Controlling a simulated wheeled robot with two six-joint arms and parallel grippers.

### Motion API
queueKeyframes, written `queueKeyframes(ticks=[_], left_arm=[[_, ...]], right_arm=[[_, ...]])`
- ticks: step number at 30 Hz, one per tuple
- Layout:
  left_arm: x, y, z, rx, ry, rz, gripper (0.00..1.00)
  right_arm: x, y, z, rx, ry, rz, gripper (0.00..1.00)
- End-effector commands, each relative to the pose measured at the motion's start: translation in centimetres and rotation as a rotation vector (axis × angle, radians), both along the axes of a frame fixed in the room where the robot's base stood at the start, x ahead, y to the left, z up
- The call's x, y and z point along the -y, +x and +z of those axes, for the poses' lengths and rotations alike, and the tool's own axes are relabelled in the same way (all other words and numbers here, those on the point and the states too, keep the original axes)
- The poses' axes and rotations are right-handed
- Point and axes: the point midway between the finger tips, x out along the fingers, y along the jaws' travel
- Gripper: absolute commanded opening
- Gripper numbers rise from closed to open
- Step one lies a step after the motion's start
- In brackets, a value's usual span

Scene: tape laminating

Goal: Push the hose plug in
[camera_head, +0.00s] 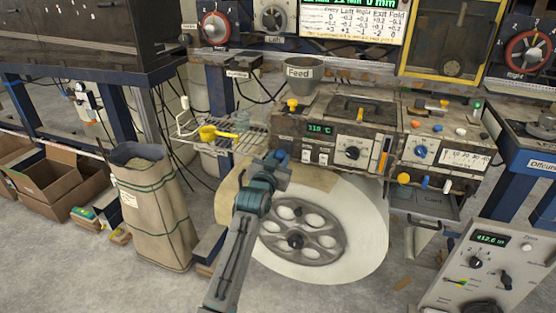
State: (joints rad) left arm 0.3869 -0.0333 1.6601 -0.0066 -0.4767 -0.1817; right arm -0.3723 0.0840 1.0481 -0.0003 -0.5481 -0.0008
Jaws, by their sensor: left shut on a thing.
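My left arm comes up from the bottom, and my left gripper (279,161) is at the lower left corner of the machine's front panel (320,152). It is shut on a small blue piece (281,154), mostly hidden by the jaws. This piece may be the hose plug; I cannot make out its shape, nor whether it touches the panel or sits in a socket. No hose can be told apart there. My right gripper is not in view.
A large white reel (365,225) stands below the panel, close behind my left arm. A wire rack (245,139) with a yellow scoop (212,133) is left of the panel. A grey feed funnel (304,75) is above. A sack (150,205) stands on the floor at left.

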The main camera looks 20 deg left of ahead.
Motion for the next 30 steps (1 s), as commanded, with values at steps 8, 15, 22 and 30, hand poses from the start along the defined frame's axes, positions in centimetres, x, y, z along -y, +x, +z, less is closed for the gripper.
queueKeyframes(ticks=[8,15,22,30], left_arm=[[0.1,2.2,0.0,0.0,0.0,0.0,0.0],[0.1,2.2,0.2,0.002,0.001,0.001,0.4],[0.1,2.2,0.1,0.001,0.0,0.0,0.52],[0.1,1.0,0.0,0.001,0.0,0.0,0.52]], right_arm=[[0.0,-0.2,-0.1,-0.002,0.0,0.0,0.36],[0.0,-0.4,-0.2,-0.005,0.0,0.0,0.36],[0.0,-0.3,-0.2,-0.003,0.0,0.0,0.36],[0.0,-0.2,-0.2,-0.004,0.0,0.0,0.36]])
